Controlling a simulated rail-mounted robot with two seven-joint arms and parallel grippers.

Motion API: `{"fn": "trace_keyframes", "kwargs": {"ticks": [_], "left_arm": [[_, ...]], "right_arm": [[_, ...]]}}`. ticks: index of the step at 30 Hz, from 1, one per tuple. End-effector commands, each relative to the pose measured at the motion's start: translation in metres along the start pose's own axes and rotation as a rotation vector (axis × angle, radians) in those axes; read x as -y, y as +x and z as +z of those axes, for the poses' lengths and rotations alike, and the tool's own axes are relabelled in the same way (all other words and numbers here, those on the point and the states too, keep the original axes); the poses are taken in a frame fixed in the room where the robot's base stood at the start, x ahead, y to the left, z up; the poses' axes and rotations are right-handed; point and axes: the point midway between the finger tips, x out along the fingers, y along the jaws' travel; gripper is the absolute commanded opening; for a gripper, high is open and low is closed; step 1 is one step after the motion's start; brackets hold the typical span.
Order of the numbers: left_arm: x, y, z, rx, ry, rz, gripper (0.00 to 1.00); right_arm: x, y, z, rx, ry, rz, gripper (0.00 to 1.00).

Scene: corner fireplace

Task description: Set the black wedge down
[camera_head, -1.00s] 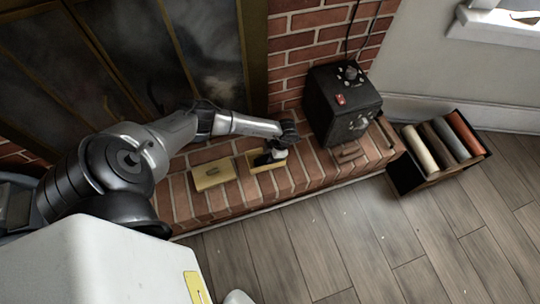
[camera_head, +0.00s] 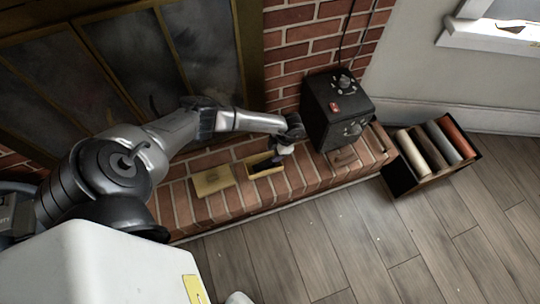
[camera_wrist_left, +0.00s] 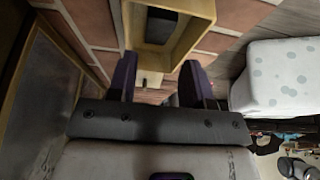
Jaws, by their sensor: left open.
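My left gripper (camera_head: 277,159) is over the right part of a small open yellow box (camera_head: 254,173) on the brick hearth. In the left wrist view its two dark fingers (camera_wrist_left: 158,82) stand apart, with nothing clearly held between them. The yellow box (camera_wrist_left: 206,18) lies just beyond the fingertips in that view. A dark shape (camera_wrist_left: 160,26) shows inside the box; it may be the black wedge, but I cannot make out its form. In the head view the gripper hides part of the box. My right gripper is not in view.
A flat yellow lid (camera_head: 212,179) lies left of the box on the hearth (camera_head: 225,205). A black control box (camera_head: 337,108) with knobs stands close to the right. A dark crate (camera_head: 403,184) of coloured rolls sits on the wooden floor. The fireplace screen (camera_head: 205,50) is behind.

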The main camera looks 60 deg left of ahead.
Motion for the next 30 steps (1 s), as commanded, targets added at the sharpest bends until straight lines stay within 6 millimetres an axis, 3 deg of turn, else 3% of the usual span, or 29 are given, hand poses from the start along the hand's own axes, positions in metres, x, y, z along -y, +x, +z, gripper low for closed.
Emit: {"fn": "trace_keyframes", "kwargs": {"ticks": [3,10,14,17,20,21,24,27,30], "left_arm": [[0.0,-0.024,-0.001,0.002,0.0,0.001,0.46],[0.001,-0.043,0.0,0.002,0.001,-0.002,0.46],[0.025,-0.043,0.007,0.053,0.027,-0.068,0.46],[0.079,-0.04,0.022,0.175,0.07,-0.226,0.46],[0.162,-0.05,0.037,0.362,0.094,-0.494,0.46],[0.197,-0.061,0.041,0.446,0.085,-0.624,0.46],[0.266,-0.105,0.044,0.645,-0.002,-0.949,0.46],[0.304,-0.156,0.04,0.812,-0.173,-1.253,0.46],[0.311,-0.202,0.032,0.935,-0.427,-1.52,0.46]], "right_arm": [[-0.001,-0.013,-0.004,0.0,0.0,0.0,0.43],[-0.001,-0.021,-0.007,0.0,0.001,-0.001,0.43],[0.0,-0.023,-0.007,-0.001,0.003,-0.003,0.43],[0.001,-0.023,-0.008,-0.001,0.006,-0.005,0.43],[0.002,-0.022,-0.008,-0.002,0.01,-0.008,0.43],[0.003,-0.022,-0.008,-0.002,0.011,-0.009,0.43],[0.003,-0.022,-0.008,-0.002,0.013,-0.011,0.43],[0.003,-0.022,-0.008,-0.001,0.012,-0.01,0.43],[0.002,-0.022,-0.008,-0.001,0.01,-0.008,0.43]]}}
